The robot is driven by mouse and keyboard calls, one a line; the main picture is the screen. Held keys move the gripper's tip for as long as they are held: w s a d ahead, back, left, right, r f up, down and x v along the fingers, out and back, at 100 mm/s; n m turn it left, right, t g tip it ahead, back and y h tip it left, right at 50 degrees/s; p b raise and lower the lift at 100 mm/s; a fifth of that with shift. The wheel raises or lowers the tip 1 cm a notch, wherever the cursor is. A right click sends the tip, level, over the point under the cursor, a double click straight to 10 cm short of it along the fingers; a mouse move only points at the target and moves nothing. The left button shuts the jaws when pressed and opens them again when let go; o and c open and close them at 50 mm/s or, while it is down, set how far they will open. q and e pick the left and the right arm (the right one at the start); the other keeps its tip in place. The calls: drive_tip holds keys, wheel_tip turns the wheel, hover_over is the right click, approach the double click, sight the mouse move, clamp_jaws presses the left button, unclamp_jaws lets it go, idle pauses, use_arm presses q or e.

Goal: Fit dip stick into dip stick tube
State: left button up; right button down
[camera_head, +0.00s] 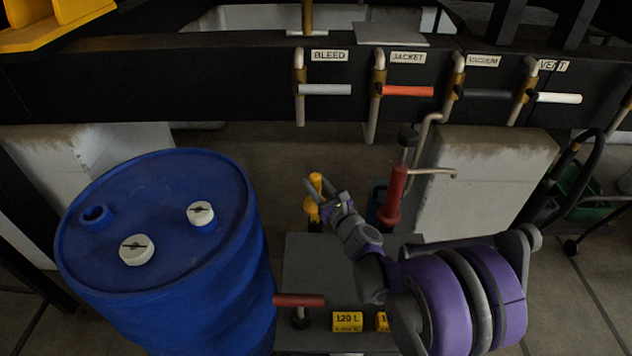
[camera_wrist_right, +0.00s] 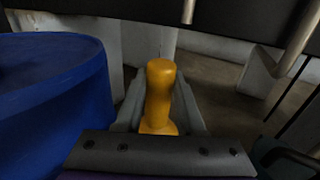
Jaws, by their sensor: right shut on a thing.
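My right gripper (camera_head: 322,190) reaches in between the blue drum and the red hand pump. It is shut on a yellow handle (camera_head: 315,182), which I take to be the dip stick's grip. In the right wrist view the yellow handle (camera_wrist_right: 159,95) stands roughly upright between the two grey fingers of my right gripper (camera_wrist_right: 160,100). It widens at its lower end. The stick below the handle is hidden, and I cannot tell whether it is in a tube. I cannot clearly make out the dip stick tube. My left gripper is not in view.
The blue drum (camera_head: 160,225) stands close on the left. A red hand pump (camera_head: 394,195) stands just right of the gripper. A black beam (camera_head: 220,80) with labelled valves crosses behind. A grey cart (camera_head: 310,262) with a red lever (camera_head: 299,300) lies below.

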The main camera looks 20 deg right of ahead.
drive_tip(key=shift+f+b, duration=2)
drive_tip(key=shift+f, duration=1.05)
drive_tip(key=shift+c, duration=2.2)
unclamp_jaws()
drive_tip(key=s, duration=1)
drive_tip(key=shift+s+d, duration=0.35)
drive_tip(key=shift+s, duration=0.05)
drive_tip(key=shift+r, duration=0.1)
